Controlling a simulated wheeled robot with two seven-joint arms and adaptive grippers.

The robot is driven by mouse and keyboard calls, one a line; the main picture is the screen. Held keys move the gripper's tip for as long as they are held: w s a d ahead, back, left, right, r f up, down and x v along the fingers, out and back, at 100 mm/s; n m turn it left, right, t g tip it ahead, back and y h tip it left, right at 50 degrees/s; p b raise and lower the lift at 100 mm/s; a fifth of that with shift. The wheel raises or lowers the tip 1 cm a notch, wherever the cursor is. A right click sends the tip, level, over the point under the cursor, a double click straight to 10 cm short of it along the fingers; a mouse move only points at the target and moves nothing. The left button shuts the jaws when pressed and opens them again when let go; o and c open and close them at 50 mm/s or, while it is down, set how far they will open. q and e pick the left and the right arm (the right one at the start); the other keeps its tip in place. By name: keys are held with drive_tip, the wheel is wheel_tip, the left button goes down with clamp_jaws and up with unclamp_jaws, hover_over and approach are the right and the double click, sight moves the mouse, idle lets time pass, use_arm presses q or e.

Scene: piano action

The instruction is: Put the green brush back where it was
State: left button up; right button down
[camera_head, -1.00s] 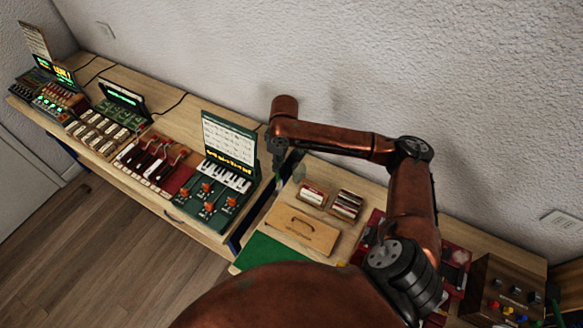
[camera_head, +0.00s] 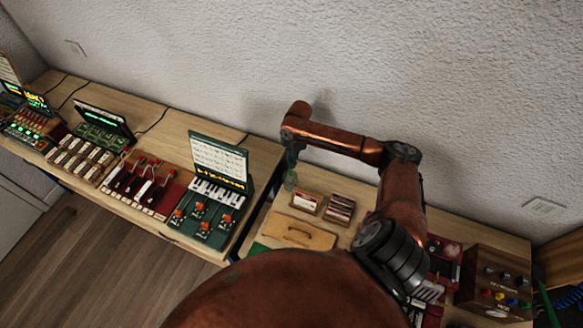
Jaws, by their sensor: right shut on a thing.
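My right gripper (camera_head: 291,152) is at the back of the right-hand table, near the wall, pointing down. It is small and dark here, and its fingers are hard to make out. It is shut on the thin green brush (camera_head: 291,165), which hangs roughly upright below it. A small clear glass jar (camera_head: 289,183) stands on the table directly under the gripper. The brush's lower end is at or just inside the jar's mouth; I cannot tell which. My left gripper is out of view.
A green keyboard unit (camera_head: 216,190) stands to the left, across a gap between tables. A wooden control box (camera_head: 497,285) is at right.

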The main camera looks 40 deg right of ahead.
drive_tip(key=shift+s+f, duration=0.1)
drive_tip(key=shift+f, duration=2)
drive_tip(key=c, duration=1.9)
unclamp_jaws()
drive_tip(key=shift+f, duration=0.1)
wheel_tip(320, 180, up, 12)
drive_tip(key=d, duration=0.1)
drive_tip(key=shift+s+d, duration=0.15)
drive_tip(key=shift+s, duration=0.05)
